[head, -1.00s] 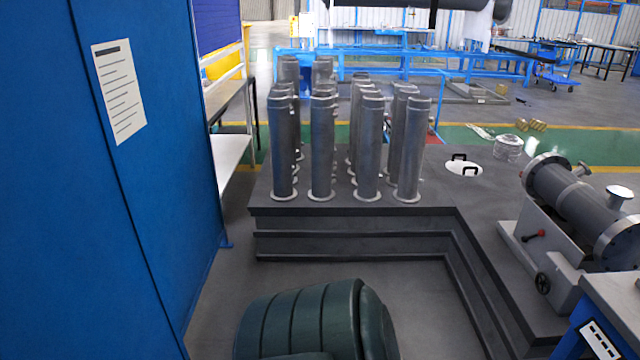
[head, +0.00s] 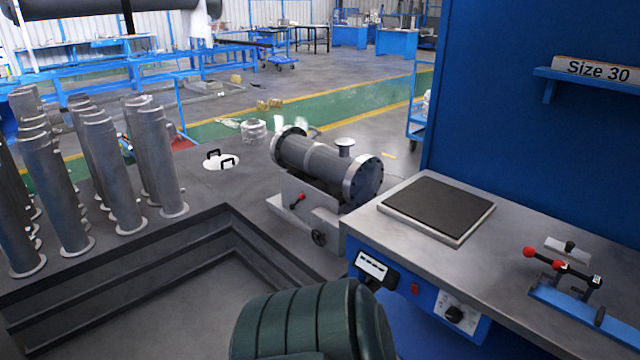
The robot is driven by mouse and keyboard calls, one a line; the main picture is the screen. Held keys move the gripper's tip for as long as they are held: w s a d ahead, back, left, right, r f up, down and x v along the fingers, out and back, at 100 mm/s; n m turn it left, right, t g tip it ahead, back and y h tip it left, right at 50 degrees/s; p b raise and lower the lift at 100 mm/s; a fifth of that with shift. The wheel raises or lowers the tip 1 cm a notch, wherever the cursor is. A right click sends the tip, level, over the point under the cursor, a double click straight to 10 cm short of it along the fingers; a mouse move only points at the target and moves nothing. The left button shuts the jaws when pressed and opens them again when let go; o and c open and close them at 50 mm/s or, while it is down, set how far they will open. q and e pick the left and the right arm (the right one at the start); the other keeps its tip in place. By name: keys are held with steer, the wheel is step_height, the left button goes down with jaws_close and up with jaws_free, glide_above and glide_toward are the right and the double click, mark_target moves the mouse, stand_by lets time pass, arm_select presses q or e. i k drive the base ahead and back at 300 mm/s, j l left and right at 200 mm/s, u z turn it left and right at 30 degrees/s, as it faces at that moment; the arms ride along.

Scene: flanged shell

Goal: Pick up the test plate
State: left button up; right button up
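A round white plate with two black handles (head: 221,161) lies flat on the dark grey platform, left of the grey flanged shell; it looks like the test plate. The flanged shell (head: 322,166) is a grey horizontal cylinder with a flange at each end and a short nozzle on top. It rests on a light grey stand with a red-tipped lever and a black handwheel. Neither of my grippers shows in the head view.
Several upright grey flanged tubes (head: 112,170) stand on the platform at left. A workbench (head: 400,232) at right bears a dark square pad (head: 437,208) and a red-knobbed clamp (head: 562,268). A blue wall (head: 530,140) rises behind it. The stepped platform edge (head: 130,262) borders clear floor.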

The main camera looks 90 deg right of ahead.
mark_target(568, 250)
steer(key=z, duration=4.25)
steer(key=i+l+z, duration=0.1)
steer(key=i+l, duration=0.15)
steer(key=i+l+z, duration=0.1)
steer(key=i, duration=0.35)
steer(key=i+l+z, duration=0.1)
steer(key=i+l, duration=0.15)
steer(key=i, duration=0.1)
